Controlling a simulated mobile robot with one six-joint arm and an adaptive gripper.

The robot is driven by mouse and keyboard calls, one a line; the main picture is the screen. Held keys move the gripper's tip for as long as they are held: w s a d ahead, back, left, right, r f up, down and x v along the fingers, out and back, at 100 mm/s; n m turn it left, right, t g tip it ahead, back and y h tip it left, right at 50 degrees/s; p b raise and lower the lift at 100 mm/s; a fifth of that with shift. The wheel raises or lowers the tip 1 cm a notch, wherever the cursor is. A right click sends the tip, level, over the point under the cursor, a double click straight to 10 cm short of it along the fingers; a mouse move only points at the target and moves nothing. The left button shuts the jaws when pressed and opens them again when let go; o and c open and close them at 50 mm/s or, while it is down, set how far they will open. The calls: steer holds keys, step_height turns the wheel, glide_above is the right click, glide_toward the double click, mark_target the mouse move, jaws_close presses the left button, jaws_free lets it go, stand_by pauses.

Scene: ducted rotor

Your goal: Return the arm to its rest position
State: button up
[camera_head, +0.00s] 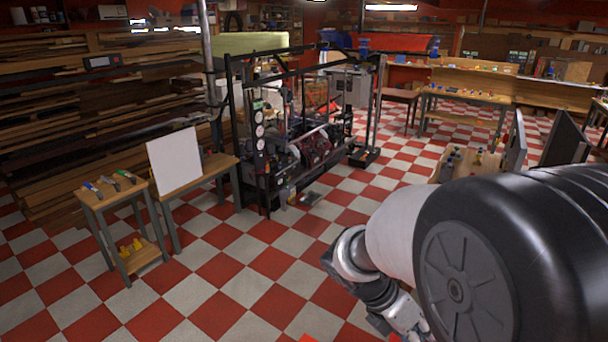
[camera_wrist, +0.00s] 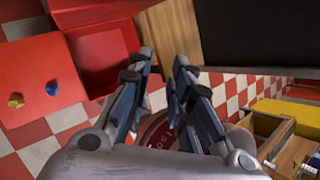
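My arm (camera_head: 390,235) reaches down at the lower right of the head view, and its large dark joint fills the right corner. My gripper shows in the wrist view (camera_wrist: 164,62), pointing away from the camera. Its two blue-grey fingers stand apart with a gap between the tips. In the head view the gripper is mostly cut off at the bottom edge.
A red box (camera_wrist: 103,57) and red surface with small yellow and blue items lie left in the wrist view; a wooden drawer unit (camera_wrist: 262,128) is lower right. A black-framed machine (camera_head: 262,150) and tool table (camera_head: 112,192) stand on checkered floor, clear at front.

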steer(key=s+a+f+m+t+y+b, duration=0.2)
steer(key=s+m+b, duration=0.4)
steer(key=m, duration=0.6)
steer(key=s+a+f+m+t+y+b, duration=0.1)
steer(key=s+a+m+t+y+b, duration=0.2)
steer(key=m, duration=0.9)
steer(key=s+a+y+b, duration=0.2)
steer(key=s+a+b, duration=0.1)
steer(key=s+b, duration=0.1)
steer(key=shift+s+f+t+y, duration=0.3)
steer(key=shift+s+f+t, duration=0.1)
steer(key=shift+s, duration=0.1)
